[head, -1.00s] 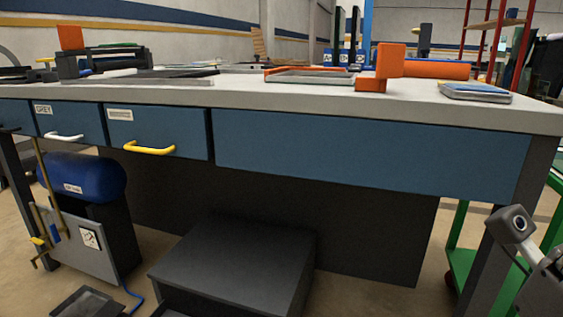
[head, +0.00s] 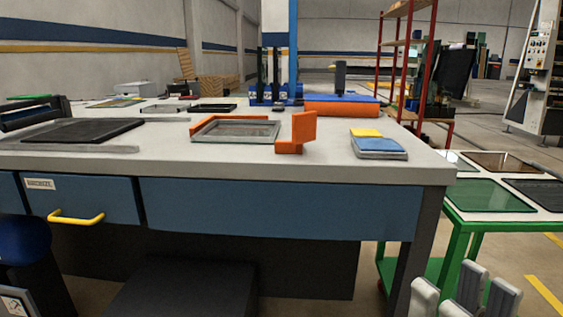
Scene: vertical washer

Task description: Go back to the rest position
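My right gripper (head: 463,290) shows at the bottom right of the head view, in front of the workbench's right end and the green cart. Its grey fingers point up and stand apart with nothing seen between them, so it looks open and empty. Its lower part is cut off by the frame edge. My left gripper is not in view.
A workbench (head: 300,221) with blue drawers fills the middle. On it are an orange-cornered frame (head: 236,131), an orange block (head: 297,133) and blue and yellow cloths (head: 379,146). A green cart (head: 461,225) with glass panels stands right. Floor shows between them.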

